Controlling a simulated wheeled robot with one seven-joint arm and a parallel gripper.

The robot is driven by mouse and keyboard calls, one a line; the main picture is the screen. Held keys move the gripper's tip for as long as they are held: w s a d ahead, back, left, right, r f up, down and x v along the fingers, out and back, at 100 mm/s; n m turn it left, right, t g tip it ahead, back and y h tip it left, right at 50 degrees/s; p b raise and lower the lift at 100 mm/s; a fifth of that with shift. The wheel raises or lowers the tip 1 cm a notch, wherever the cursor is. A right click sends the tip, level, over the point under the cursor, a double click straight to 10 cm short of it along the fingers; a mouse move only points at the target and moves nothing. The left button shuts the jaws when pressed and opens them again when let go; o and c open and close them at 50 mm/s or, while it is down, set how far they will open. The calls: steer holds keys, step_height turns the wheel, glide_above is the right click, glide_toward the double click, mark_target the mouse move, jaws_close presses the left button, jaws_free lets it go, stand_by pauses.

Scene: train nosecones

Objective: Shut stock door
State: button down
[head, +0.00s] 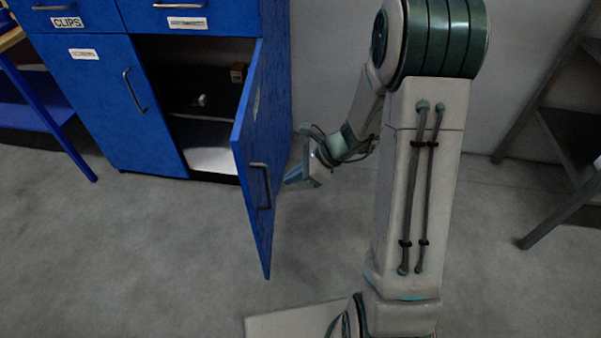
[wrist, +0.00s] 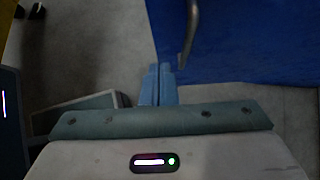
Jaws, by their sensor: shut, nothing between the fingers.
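The blue stock door (head: 258,150) of the cabinet stands wide open in the head view, swung out toward me, with a grey bar handle (head: 262,186) on its face. My gripper (head: 290,178) is to the right of the door, close to its outer side. In the wrist view my gripper (wrist: 157,84) has its two blue fingers together and empty. The door's blue panel (wrist: 245,45) fills the upper right there, and its handle (wrist: 190,32) hangs just above and right of the fingertips. I cannot tell whether the fingers touch the door.
The open compartment (head: 205,90) holds a few small items on its shelf. The left cabinet door (head: 108,95) is shut, below drawers, one labelled CLIPS (head: 66,22). A blue-legged table (head: 40,110) stands at left and a grey rack (head: 570,140) at right. Open grey floor lies between.

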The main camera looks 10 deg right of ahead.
mark_target(251, 193)
steer(key=a+f, duration=0.1)
steer(key=a, duration=0.1)
steer(key=w+a+f, duration=0.1)
steer(key=a+f, duration=0.1)
steer(key=a, duration=0.1)
steer(key=a+f, duration=0.1)
steer(key=a, duration=0.1)
steer(key=shift+w+a+f+b, duration=0.25)
steer(key=shift+f+b, duration=0.05)
steer(key=shift+b, duration=0.1)
steer(key=shift+w+a, duration=0.15)
steer(key=shift+a, duration=0.25)
